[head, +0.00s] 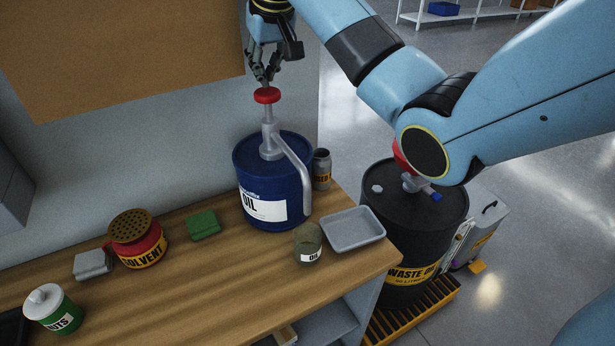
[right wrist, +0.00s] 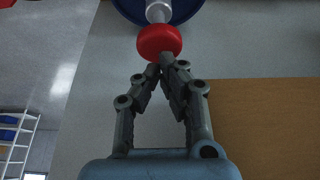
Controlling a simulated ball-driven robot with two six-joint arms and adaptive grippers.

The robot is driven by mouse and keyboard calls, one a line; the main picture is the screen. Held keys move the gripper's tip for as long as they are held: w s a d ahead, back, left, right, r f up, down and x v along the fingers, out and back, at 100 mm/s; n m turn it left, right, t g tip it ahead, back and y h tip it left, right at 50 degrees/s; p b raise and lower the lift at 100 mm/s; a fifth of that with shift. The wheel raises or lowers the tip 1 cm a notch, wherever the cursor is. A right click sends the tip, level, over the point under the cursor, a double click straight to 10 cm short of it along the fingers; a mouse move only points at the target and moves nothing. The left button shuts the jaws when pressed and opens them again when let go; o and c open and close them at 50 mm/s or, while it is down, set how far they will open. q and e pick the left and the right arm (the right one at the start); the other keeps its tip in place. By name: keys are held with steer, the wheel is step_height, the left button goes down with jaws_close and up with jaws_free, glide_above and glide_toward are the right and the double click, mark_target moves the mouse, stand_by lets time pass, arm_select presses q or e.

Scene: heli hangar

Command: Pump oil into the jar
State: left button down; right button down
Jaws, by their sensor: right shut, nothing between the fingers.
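A blue oil drum (head: 262,186) with a white OIL label stands on the wooden bench. A grey hand pump (head: 268,135) rises from its lid, with a red knob (head: 267,95) on top and a spout curving down to the right. A small glass jar (head: 308,243) labelled OIL stands on the bench near the spout's lower end; its contents are hard to make out. My right gripper (head: 265,80) points down just above the red knob, shut and empty. In the right wrist view its fingertips (right wrist: 160,70) meet close to the red knob (right wrist: 159,41); contact is unclear. My left gripper is not in view.
A grey tray (head: 352,229) lies right of the jar, and a dark can (head: 321,169) stands behind. A green block (head: 203,225), red solvent can (head: 138,240) and nuts tin (head: 54,309) sit left. A black waste oil drum (head: 413,205) stands beyond the bench end.

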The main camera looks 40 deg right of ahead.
mark_target(269, 92)
steer(key=shift+f, duration=0.1)
stand_by(0.6)
steer(key=shift+f+b, duration=0.35)
steer(key=shift+f, duration=2.25)
steer(key=shift+r, duration=0.1)
steer(key=shift+r+p, duration=0.35)
steer(key=shift+r, duration=2.3)
steer(key=shift+f, duration=0.15)
steer(key=shift+f+b, duration=0.35)
steer(key=shift+f, duration=2.25)
steer(key=shift+r, duration=0.1)
steer(key=shift+r+p, duration=0.35)
steer(key=shift+r, duration=2.3)
